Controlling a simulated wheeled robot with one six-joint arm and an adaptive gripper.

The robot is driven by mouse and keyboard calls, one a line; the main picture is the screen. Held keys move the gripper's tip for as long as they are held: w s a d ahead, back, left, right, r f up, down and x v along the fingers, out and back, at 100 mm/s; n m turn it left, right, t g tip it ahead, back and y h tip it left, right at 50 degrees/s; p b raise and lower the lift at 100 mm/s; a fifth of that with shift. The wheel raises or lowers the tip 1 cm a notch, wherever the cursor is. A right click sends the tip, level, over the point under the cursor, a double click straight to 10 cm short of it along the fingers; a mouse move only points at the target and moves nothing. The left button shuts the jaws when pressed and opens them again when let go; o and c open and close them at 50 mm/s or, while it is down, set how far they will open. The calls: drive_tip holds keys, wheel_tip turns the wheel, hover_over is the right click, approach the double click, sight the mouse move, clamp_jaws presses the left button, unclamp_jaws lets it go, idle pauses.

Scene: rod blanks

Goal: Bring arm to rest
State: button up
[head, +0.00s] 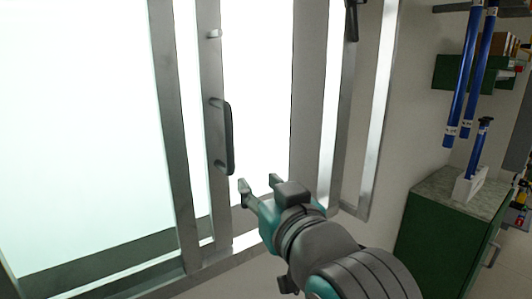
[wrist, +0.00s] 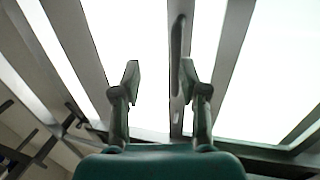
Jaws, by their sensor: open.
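My gripper (head: 259,184) is at the end of my raised arm in the middle of the head view. Its two fingers are apart with nothing between them, and they point toward a bright glazed door with a metal frame (head: 180,150). In the wrist view my gripper (wrist: 161,85) also shows two separate fingers. A dark door handle (head: 229,138) is just above and left of the fingertips in the head view. I cannot tell the exact gap between fingers and handle.
At the right stands a green cabinet (head: 435,235) with a stone-like top. A blue rod (head: 480,147) stands in a white holder (head: 468,187) on it. Two blue rods (head: 462,75) hang above. A green bin (head: 450,72) is on the wall behind.

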drive_tip(key=s+d+f+m+h, duration=0.1)
drive_tip(key=d+f, duration=0.3)
drive_tip(key=f, duration=0.9)
drive_tip(key=s+d+f+m+h, duration=0.15)
drive_tip(key=d+f, duration=0.25)
drive_tip(key=f, duration=0.8)
drive_tip(key=s+d+f+h, duration=0.2)
drive_tip(key=s+d+f, duration=0.4)
drive_tip(key=s+f, duration=0.7)
drive_tip(key=s+d+f+m+h, duration=0.1)
drive_tip(key=s+d+f, duration=0.1)
drive_tip(key=s, duration=1)
drive_tip(key=s+d+f+m+g+h, duration=0.1)
drive_tip(key=s+d+f, duration=0.2)
drive_tip(key=s, duration=0.9)
drive_tip(key=shift+d, duration=0.3)
drive_tip(key=shift+s, duration=0.1)
